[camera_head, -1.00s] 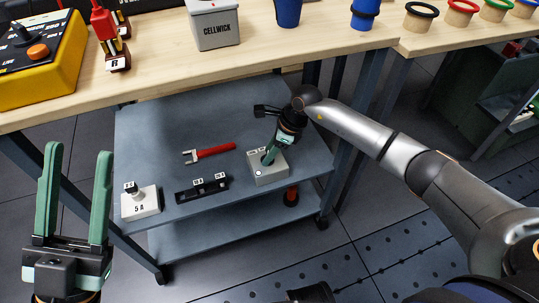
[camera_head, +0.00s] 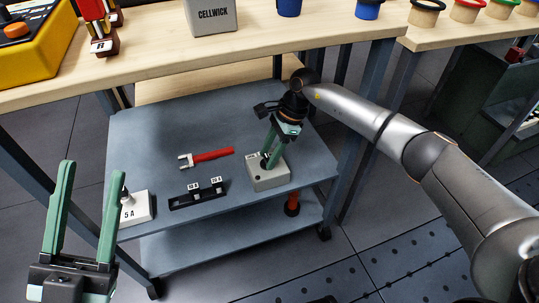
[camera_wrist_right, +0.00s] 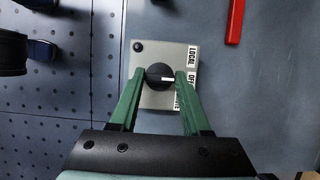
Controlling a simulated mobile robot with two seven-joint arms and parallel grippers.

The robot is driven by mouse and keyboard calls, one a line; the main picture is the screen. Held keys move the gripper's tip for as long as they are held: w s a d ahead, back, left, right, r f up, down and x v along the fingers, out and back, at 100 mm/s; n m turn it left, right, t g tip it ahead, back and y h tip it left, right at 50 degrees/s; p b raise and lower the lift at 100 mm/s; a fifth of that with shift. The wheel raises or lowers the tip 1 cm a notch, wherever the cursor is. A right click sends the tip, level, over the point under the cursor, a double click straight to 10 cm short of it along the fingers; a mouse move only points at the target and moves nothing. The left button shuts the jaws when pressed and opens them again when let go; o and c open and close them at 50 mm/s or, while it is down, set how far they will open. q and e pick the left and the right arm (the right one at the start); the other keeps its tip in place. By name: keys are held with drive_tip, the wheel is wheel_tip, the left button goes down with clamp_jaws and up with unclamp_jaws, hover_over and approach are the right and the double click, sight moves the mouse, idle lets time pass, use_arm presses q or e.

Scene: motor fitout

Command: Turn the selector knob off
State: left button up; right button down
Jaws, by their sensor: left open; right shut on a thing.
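The selector box (camera_head: 268,180) is a small grey box on the cart's upper shelf; it also shows in the right wrist view (camera_wrist_right: 150,99). Its round black knob (camera_wrist_right: 156,72) has a white pointer line that points right, toward the OFF label (camera_wrist_right: 193,79). The LOCAL label (camera_wrist_right: 192,57) is beside it; a third label is partly hidden by a finger. My right gripper (camera_wrist_right: 160,76) is shut on the knob, one green finger on each side. My left gripper (camera_head: 92,168) is open and empty at the lower left of the head view.
On the cart's shelf (camera_head: 150,130) lie a red-handled wrench (camera_head: 212,156), a black strip with small labelled parts (camera_head: 198,193) and a white block marked 5 A (camera_head: 136,208). The workbench (camera_head: 300,45) stands above and behind. An orange-red item (camera_head: 292,203) stands on the lower shelf.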

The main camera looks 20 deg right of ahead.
drive_tip(key=shift+c, duration=1.8)
unclamp_jaws()
drive_tip(key=p+v, duration=0.3)
drive_tip(key=v, duration=0.4)
drive_tip(key=shift+r, duration=0.3)
drive_tip(key=shift+d, duration=0.1)
